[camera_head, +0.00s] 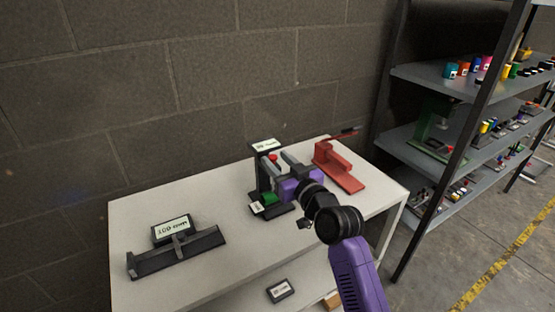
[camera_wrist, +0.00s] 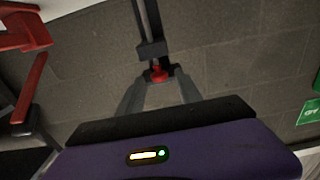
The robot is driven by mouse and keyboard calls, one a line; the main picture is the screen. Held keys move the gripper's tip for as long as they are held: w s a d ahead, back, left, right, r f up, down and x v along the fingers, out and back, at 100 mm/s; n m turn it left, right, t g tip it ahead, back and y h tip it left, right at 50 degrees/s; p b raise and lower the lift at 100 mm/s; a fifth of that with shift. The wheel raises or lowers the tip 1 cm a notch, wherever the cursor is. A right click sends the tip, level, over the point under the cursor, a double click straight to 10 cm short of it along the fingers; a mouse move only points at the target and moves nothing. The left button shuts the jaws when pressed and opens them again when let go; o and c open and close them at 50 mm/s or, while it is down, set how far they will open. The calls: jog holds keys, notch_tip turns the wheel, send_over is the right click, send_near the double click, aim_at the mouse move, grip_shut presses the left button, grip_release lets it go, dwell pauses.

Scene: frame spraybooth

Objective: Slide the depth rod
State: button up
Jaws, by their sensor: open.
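A black upright stand (camera_head: 262,172) with a red knob (camera_head: 273,157), a green part (camera_head: 270,198) and a white label on top stands mid-table. My gripper (camera_head: 279,168) is open at this stand, with its fingers pointing toward the knob. In the wrist view a grey rod (camera_wrist: 147,18) runs down into a black block (camera_wrist: 152,50), with the red knob (camera_wrist: 158,73) below it between my open fingers. Contact cannot be told. I cannot tell which rod is the depth rod.
A red tool (camera_head: 338,168) stands right of the stand, close to my gripper; it also shows in the wrist view (camera_wrist: 22,28). The white table (camera_head: 210,215) is bare between gauge and stand. A small labelled box (camera_head: 281,291) lies on the lower shelf. A loaded shelf rack (camera_head: 440,78) stands at right.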

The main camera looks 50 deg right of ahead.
grip_shut()
dwell(1.5)
